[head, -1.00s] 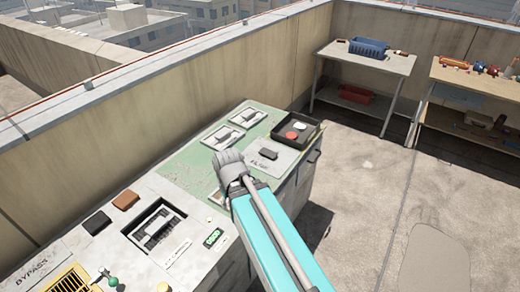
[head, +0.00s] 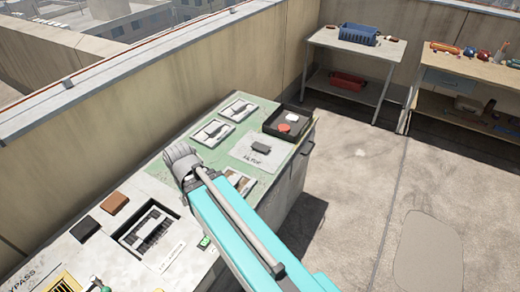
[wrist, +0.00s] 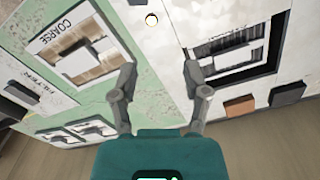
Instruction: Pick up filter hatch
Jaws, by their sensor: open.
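The filter hatch (head: 262,149) is a pale flat plate with a dark grey handle block and black lettering. It lies on the green part of the cabinet top, right of my arm's end in the head view. In the wrist view the hatch shows at the far left (wrist: 24,96), partly cut off, with its dark handle at the edge. My gripper (wrist: 159,72) is open and empty, with its fingers apart over the seam between the green and white panels. It is away from the hatch. In the head view my arm hides its fingertips.
A black tray (head: 273,126) with a red and a white round item sits behind the hatch. Brown (head: 115,203) and black blocks lie left. A wall runs behind the cabinet.

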